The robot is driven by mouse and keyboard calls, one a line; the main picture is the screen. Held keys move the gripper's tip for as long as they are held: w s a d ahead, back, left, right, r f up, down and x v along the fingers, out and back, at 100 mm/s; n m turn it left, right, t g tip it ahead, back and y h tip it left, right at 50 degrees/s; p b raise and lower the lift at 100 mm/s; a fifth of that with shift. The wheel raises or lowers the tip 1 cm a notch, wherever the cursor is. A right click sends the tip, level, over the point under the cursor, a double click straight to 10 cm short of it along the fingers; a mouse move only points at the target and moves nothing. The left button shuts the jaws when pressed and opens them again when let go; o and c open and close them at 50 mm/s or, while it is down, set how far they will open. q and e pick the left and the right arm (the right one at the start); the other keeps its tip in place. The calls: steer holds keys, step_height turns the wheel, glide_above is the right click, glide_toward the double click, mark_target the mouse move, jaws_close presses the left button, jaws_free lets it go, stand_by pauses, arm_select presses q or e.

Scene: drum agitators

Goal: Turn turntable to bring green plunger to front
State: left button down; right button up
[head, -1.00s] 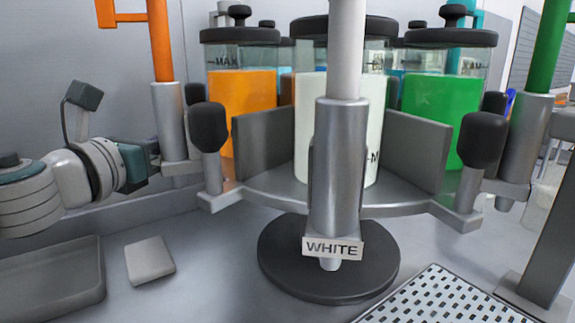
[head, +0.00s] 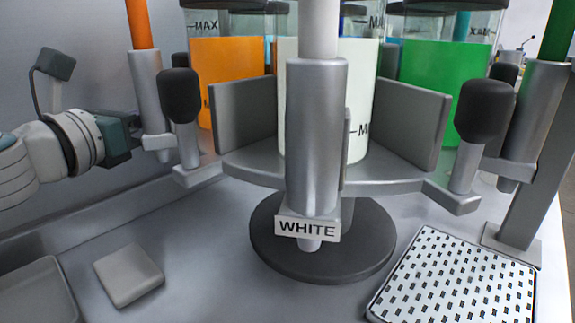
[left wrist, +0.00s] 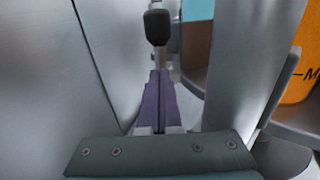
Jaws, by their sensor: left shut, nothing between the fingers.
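The turntable (head: 385,178) carries orange, white and green tanks. The white plunger (head: 317,25), in its grey sleeve with a WHITE label (head: 307,229), stands at the front. The green plunger (head: 560,28) stands at the right edge and the orange plunger (head: 139,22) at the left. Black-knobbed handles stand at the left (head: 180,96) and right (head: 484,110) of the front. My left gripper (head: 136,142) is beside the orange plunger's sleeve. In the left wrist view its purple fingers (left wrist: 157,102) are shut and empty, pointing toward a black knob (left wrist: 157,27). Contact cannot be told.
A round dark base (head: 320,262) stands under the turntable. A perforated tray (head: 455,280) lies at the front right, and a grey block (head: 128,275) and shallow tray (head: 38,290) at the front left. A wall is close behind my left arm. A grey post (head: 530,200) stands at right.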

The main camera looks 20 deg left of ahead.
stand_by(0.4)
arm_select(q)
steer(key=s+b, duration=0.1)
steer(key=s, duration=0.9)
steer(key=s+a+r+n+g+y+p, duration=0.1)
steer(key=s+r+n+g+y+p, duration=0.25)
steer(key=r+n+p, duration=0.7)
steer(key=s+a+r+n+g+y+p, duration=0.1)
steer(key=s+r+n+g+y+p, duration=0.2)
steer(key=r+n+p, duration=0.75)
steer(key=s+d+r+n+g+h+p, duration=0.5)
steer(key=s+d+n+p, duration=0.8)
steer(key=p, duration=1.4)
step_height(320, 180, up, 5)
steer(key=d+g, duration=0.2)
steer(key=g, duration=0.1)
steer(key=shift+s+n+p, duration=0.15)
steer(key=shift+n+p, duration=0.15)
steer(key=shift+n, duration=0.1)
